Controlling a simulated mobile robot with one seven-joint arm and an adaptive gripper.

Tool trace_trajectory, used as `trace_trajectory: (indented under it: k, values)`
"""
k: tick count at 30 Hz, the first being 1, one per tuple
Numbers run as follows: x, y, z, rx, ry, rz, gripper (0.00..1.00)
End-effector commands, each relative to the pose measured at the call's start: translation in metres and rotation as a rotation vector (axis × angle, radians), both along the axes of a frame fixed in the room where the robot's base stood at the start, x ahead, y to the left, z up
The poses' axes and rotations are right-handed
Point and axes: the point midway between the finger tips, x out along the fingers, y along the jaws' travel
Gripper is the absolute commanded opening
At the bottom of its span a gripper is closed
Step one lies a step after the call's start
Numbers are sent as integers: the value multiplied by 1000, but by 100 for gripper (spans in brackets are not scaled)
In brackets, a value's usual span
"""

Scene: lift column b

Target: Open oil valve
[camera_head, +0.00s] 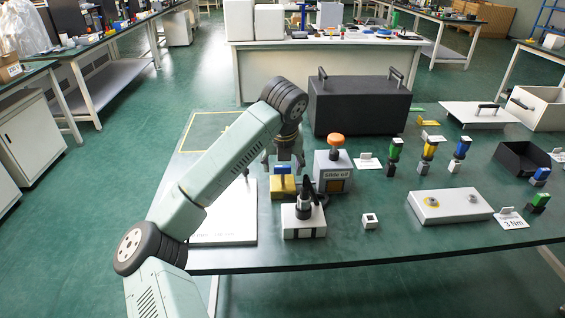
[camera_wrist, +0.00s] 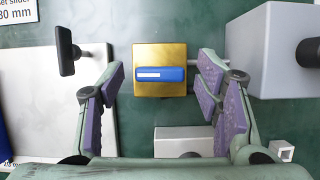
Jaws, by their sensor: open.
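A yellow block (camera_head: 283,188) with a blue handle (camera_head: 282,168) on top stands on the green table and looks like the oil valve. In the wrist view, the yellow block (camera_wrist: 160,52) is square-on, with its blue handle (camera_wrist: 172,75) lying crosswise and a white stripe along it. My gripper (camera_head: 284,160) points down above the handle. In the wrist view my gripper (camera_wrist: 162,85) is open, with purple-padded fingers left and right of the block and nothing between them held. A grey box (camera_head: 332,172) labelled "Slide oil", with an orange knob (camera_head: 336,141), stands just right of the block.
A white box with a black knob (camera_head: 303,220) stands in front of the yellow block. A white panel (camera_head: 230,215) lies to the left; a black handle (camera_wrist: 66,50) rises from it. A large black case (camera_head: 355,108) is behind. Several coloured fittings stand further right.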

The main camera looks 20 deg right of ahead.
Motion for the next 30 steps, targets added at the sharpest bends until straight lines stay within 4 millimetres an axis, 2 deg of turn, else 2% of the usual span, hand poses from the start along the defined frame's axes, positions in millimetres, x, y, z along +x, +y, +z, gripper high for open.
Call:
trace_trajectory:
  k: [7, 27, 30]
  values:
    - [0, 0, -1, 0, 0, 0, 58]
    - [0, 0, 0, 0, 0, 0, 13]
    - [0, 0, 0, 0, 0, 0, 10]
